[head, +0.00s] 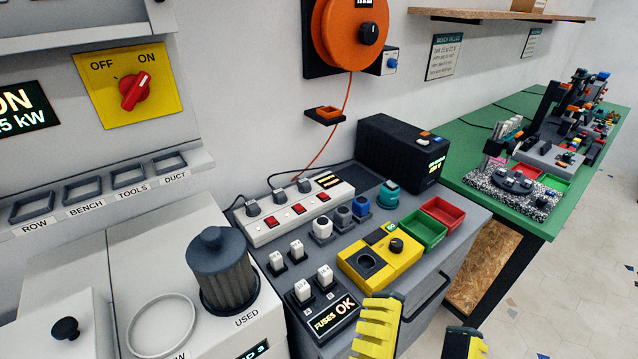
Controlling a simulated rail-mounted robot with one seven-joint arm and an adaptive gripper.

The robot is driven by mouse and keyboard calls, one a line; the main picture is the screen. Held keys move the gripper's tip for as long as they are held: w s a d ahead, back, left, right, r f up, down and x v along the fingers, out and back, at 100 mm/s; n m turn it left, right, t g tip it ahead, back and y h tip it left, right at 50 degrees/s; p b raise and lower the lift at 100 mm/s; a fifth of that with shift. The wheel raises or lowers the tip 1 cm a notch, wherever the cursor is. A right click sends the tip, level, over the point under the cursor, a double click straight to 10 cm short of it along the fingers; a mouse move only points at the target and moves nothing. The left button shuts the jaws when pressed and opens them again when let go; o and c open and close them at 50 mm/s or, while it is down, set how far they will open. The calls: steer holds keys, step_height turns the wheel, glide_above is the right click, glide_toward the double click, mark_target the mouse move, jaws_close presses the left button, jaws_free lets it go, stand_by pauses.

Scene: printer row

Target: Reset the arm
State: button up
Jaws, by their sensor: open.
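My gripper (420,338) shows at the bottom of the head view, right of the middle. Its two yellow ribbed fingers with dark backs stand apart, with nothing seen between them. The fingers are in front of the grey bench and its right edge, close to the black fuse block (322,312) marked "FUSES OK". The rest of my arm is below the picture and hidden.
A yellow box with a dark knob (380,259) stands on the grey bench behind the fingers, near green (423,229) and red (443,212) trays. A dark ribbed canister (224,272) stands left. A green-topped table (480,150) extends right. Open floor (590,260) lies at far right.

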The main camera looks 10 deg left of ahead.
steer(key=d+r+h+p, duration=0.1)
steer(key=d+r+p, duration=0.1)
steer(key=d+r, duration=0.4)
steer(key=w+a+r+n+y, duration=0.1)
steer(key=w+a+n+y, duration=0.45)
steer(key=n, duration=0.25)
step_height(320, 180, up, 38)
steer(key=s+p, duration=0.1)
steer(key=p, duration=3.7)
steer(key=shift+n+t+y, duration=0.3)
steer(key=shift+t+y, duration=0.1)
steer(key=shift+y, duration=0.05)
